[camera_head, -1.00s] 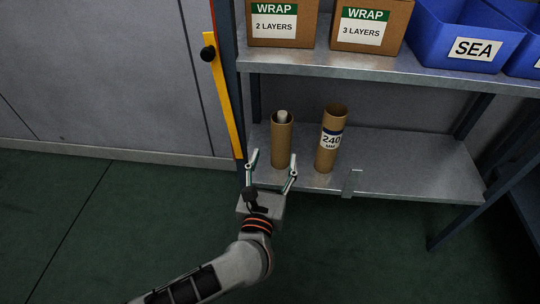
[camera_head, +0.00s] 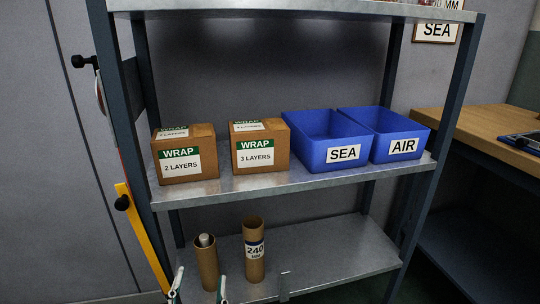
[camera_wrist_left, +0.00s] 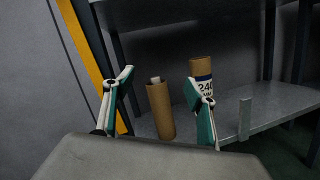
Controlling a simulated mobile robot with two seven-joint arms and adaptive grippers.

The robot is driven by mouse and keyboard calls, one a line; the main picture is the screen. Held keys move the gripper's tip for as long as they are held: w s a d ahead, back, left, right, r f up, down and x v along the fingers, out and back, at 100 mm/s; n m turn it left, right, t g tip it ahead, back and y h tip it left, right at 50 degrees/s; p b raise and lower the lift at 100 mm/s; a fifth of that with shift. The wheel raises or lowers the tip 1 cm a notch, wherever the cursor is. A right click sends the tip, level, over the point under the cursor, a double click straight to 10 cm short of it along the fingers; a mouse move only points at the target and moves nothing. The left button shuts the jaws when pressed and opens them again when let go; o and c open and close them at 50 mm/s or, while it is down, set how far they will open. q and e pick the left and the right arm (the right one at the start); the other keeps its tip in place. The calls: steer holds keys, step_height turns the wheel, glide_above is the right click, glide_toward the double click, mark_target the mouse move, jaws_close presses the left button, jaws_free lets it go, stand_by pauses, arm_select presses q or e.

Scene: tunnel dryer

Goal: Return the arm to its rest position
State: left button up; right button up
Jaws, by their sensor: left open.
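My left gripper (camera_head: 198,289) is at the bottom edge of the head view, with only its fingertips showing. The left wrist view shows both fingers (camera_wrist_left: 160,95) spread apart with nothing between them touching. An unlabelled cardboard tube (camera_head: 207,262) with a pale item in its open top stands upright on the lower shelf, beyond the fingers; it also shows in the left wrist view (camera_wrist_left: 160,112). A second tube (camera_head: 254,262) with a "240" label stands to its right, partly behind the right finger in the wrist view (camera_wrist_left: 201,68). My right gripper is not in view.
The lower shelf (camera_head: 340,258) is clear right of the tubes, apart from a small upright tab (camera_head: 284,287) at its front edge. The middle shelf (camera_head: 300,189) holds two WRAP boxes and two blue bins. A yellow bar (camera_head: 143,240) stands left. A wooden bench (camera_head: 470,120) is right.

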arm_select(q)
steer(key=s+d+r+m+g+h+p, duration=0.15)
steer(key=s+r+m+h+p, duration=0.35)
steer(key=m, duration=0.6)
steer(key=s+d+r+m+h+p, duration=0.3)
steer(key=s+r+m+p, duration=0.3)
steer(key=s+r+m, duration=0.3)
arm_select(e)
steer(key=w+d+r+n+h+p, duration=0.1)
steer(key=w+d+r+n+p, duration=0.1)
steer(key=d+r+n+p, duration=0.3)
arm_select(q)
steer(key=s+a+f+m+g+y+p, duration=0.2)
steer(key=s+a+f+m+g+p, duration=0.1)
steer(key=s+f+m, duration=0.4)
steer(key=s+a+f+m+g+y+p, duration=0.2)
steer(key=s+a+f+m+g, duration=0.3)
steer(key=s, duration=0.9)
step_height(320, 180, down, 3)
steer(key=m+p, duration=0.1)
steer(key=m, duration=0.3)
steer(key=shift+s+r, duration=0.2)
steer(key=shift+s, duration=0.1)
arm_select(e)
steer(key=s+d+f+g+h, duration=0.2)
steer(key=s+d, duration=0.1)
steer(key=d, duration=0.6)
steer(key=shift+s+f+n+g, duration=0.15)
steer(key=shift+s+n+g, duration=0.15)
steer(key=shift+n, duration=0.1)
